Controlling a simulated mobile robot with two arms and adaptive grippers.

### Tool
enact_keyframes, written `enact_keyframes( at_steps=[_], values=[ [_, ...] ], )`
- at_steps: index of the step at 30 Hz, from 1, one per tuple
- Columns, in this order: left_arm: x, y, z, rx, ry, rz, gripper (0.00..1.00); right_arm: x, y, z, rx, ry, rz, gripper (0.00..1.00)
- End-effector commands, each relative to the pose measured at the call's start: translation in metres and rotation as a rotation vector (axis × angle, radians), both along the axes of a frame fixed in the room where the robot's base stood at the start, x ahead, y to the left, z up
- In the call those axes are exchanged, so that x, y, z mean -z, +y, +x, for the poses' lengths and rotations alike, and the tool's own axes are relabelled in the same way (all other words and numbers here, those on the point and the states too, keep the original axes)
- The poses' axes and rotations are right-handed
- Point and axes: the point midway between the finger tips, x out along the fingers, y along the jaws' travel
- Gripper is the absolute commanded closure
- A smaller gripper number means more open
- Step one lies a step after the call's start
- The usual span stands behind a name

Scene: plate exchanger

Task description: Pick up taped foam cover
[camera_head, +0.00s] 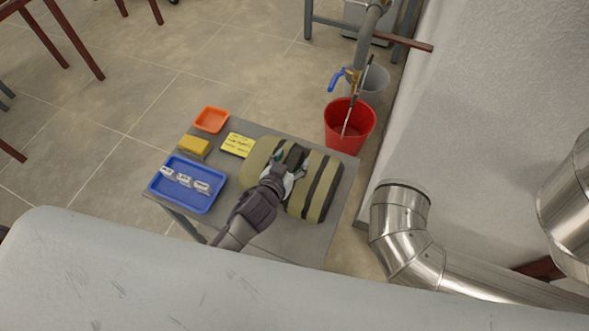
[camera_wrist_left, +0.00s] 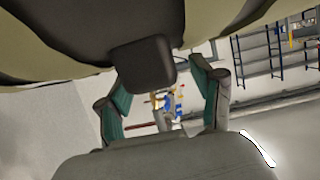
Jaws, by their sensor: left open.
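The taped foam cover (camera_head: 325,183), a rounded olive-tan bundle with dark bands, lies on the grey table (camera_head: 312,245). My left gripper (camera_head: 290,168) is at the top of the bundle, hiding part of its middle. In the left wrist view the cover (camera_wrist_left: 60,50) fills the upper edge, close to the gripper. The left gripper (camera_wrist_left: 162,90) is open, its teal-padded fingers spread on either side of a dark block (camera_wrist_left: 147,62). I cannot tell whether the fingers touch the cover. My right gripper is not in view.
A blue tray (camera_head: 187,208) with white pieces, a yellow sponge (camera_head: 194,145), an orange dish (camera_head: 211,119) and a yellow note (camera_head: 237,145) share the table. A red bucket (camera_head: 349,125) stands beyond. A large pale surface (camera_head: 200,285) and metal pipe (camera_head: 400,225) are in front and right.

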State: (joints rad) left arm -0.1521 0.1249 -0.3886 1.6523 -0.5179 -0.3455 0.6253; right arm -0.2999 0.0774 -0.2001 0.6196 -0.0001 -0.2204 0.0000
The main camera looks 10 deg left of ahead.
Motion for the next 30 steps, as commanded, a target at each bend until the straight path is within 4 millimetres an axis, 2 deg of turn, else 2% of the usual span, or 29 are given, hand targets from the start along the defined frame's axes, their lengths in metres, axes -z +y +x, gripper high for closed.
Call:
enact_keyframes(
  at_steps=[3,15,26,30],
  values=[
    [0.0,-0.0001,-0.0005,0.0,0.0,0.0,0.35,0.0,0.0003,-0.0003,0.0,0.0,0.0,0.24],
    [-0.0001,0.0,-0.0007,0.0,0.0,0.0,1.0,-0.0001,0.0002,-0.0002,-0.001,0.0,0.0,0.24],
    [-0.0012,0.0,-0.0004,0.0,-0.002,0.0,1.0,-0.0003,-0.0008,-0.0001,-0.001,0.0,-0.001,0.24],
    [-0.0072,0.0,-0.0001,0.0,-0.003,-0.001,1.0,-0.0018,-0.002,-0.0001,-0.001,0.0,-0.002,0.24]
  ],
)
